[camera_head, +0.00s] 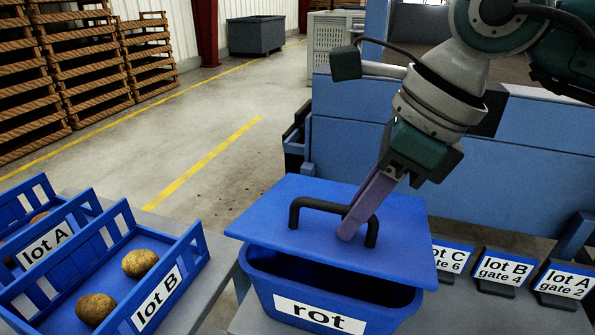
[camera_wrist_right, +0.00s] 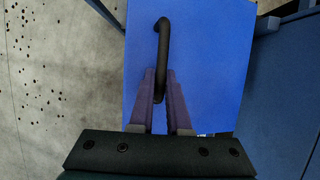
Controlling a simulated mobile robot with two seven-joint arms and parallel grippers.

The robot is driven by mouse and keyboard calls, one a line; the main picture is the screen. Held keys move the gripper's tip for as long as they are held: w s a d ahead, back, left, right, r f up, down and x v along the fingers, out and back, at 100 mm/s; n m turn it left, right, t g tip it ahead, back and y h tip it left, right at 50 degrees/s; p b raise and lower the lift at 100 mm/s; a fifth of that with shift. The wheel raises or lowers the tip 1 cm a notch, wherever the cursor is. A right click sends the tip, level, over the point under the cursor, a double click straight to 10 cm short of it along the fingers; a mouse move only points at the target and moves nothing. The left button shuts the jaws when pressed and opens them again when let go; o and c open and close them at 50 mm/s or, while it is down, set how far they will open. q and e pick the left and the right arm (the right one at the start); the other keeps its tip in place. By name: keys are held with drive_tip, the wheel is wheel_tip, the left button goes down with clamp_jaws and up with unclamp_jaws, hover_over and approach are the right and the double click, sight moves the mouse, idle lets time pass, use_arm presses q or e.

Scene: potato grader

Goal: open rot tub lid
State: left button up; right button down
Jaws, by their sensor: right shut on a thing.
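The rot tub (camera_head: 270,282) is a blue bin with a white "rot" label on its front. Its flat blue lid (camera_head: 260,218) sits over the tub, tilted, with a dark gap showing between the lid and the tub's front rim. A black bar handle (camera_head: 318,205) stands on the lid. My right gripper (camera_head: 350,232) comes down from the upper right with its purple fingers at the handle, shut on it. In the right wrist view the fingers (camera_wrist_right: 160,97) close around the near part of the handle (camera_wrist_right: 163,45). My left gripper is not in view.
Blue crates labelled lot A (camera_head: 45,245) and lot B (camera_head: 160,300) stand at the left, with two potatoes (camera_head: 140,263) in lot B. Gate signs (camera_head: 504,271) stand on the right. A blue machine panel (camera_head: 500,170) is behind the lid. Open floor lies behind left.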

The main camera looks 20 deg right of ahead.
drive_tip(key=shift+w+d+r+p, duration=0.3)
drive_tip(key=shift+w+r, duration=0.1)
drive_tip(key=shift+r, duration=0.3)
drive_tip(key=shift+w+d+r+p, duration=0.15)
drive_tip(key=shift+w+d+r, duration=0.15)
drive_tip(key=shift+r, duration=0.35)
drive_tip(key=shift+w+d+r, duration=0.3)
drive_tip(key=shift+w+r, duration=0.25)
drive_tip(key=shift+r, duration=0.1)
drive_tip(key=w+d+r+b, duration=0.1)
drive_tip(key=w+d+r, duration=0.3)
drive_tip(key=w, duration=0.2)
drive_tip(key=shift+w+d+r, duration=0.2)
drive_tip(key=shift+w+r, duration=0.2)
drive_tip(key=w+d+b, duration=0.1)
drive_tip(key=w+d, duration=0.1)
drive_tip(key=w, duration=0.1)
drive_tip(key=shift+r+b, duration=0.3)
drive_tip(key=shift+b, duration=0.05)
